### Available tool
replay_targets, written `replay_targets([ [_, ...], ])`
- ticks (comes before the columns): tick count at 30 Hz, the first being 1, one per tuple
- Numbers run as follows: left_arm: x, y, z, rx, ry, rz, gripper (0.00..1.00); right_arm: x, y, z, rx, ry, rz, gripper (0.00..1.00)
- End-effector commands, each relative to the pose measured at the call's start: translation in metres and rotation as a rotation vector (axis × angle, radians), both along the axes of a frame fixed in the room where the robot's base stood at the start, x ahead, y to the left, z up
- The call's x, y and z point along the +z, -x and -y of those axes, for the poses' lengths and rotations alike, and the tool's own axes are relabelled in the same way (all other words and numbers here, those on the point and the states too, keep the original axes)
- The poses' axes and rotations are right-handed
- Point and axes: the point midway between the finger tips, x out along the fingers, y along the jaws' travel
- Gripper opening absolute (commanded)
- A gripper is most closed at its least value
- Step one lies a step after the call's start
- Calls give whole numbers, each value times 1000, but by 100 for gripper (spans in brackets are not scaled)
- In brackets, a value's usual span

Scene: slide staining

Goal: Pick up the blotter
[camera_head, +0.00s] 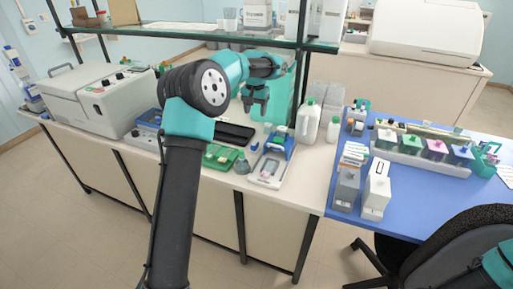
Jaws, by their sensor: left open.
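My left arm reaches in from the bottom and bends to the right. Its left gripper (256,108) points down with the fingers apart and nothing seen between them. It hangs above the back part of the bench. I cannot tell for certain which thing is the blotter. A blue piece with an upright frame (281,142) is below and to the right of the gripper, apart from it, behind a pale tray (266,182). A black flat tray (236,132) lies below and to the left. Only a teal bit of my right arm shows at the lower right corner.
A green box (220,157) and a small grey bottle (242,165) stand near the bench front. White bottles (307,122) stand to the right. A glass shelf (215,36) crosses above. Staining jars (436,147) stand on the blue mat (415,205). A chair (440,245) is in front.

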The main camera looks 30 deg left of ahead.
Motion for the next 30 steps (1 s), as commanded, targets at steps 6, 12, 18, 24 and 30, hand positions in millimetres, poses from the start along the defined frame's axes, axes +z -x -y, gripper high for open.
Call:
replay_targets([
  [6, -31, 1, 0, -1, 0, -4, 57, 0, 0, 0, 0, 0, 0, 43],
  [12, -65, 1, 0, -1, 0, -3, 57, 0, 0, 0, 0, 0, 0, 43],
  [18, -99, 1, 0, 0, 1, -3, 57, 0, 0, 0, -1, 0, 0, 43],
  [24, -117, 0, -1, 0, 0, 0, 57, 0, 0, 0, 0, 0, 0, 43],
  [30, -118, 0, -1, -1, 0, 0, 57, 0, 0, 0, 0, 0, 0, 43],
])
